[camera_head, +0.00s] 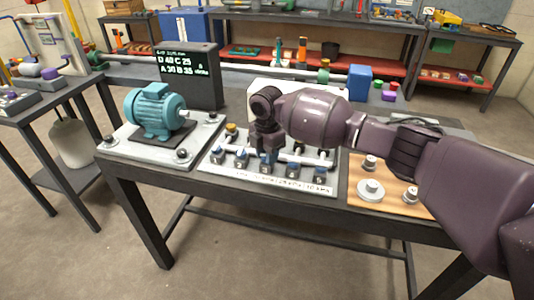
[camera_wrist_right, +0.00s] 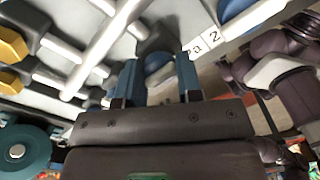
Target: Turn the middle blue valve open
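A row of several blue valves stands along the front of the white valve panel (camera_head: 215,166) on the table. The middle blue valve (camera_head: 265,169) is below my right gripper (camera_head: 268,153), which points down at it and partly covers it. In the right wrist view a round blue valve knob (camera_wrist_right: 158,64) lies between the two blue fingers of my right gripper (camera_wrist_right: 157,78). The fingers are apart with small gaps beside the knob; I cannot tell whether they touch it. My left gripper is not in view.
A teal motor (camera_head: 158,111) on a grey plate is left of the panel. A wooden board (camera_head: 355,180) with metal parts is to the right, under my right arm. A dark display (camera_head: 188,75) stands behind. White pipes and other valves are close around the gripper.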

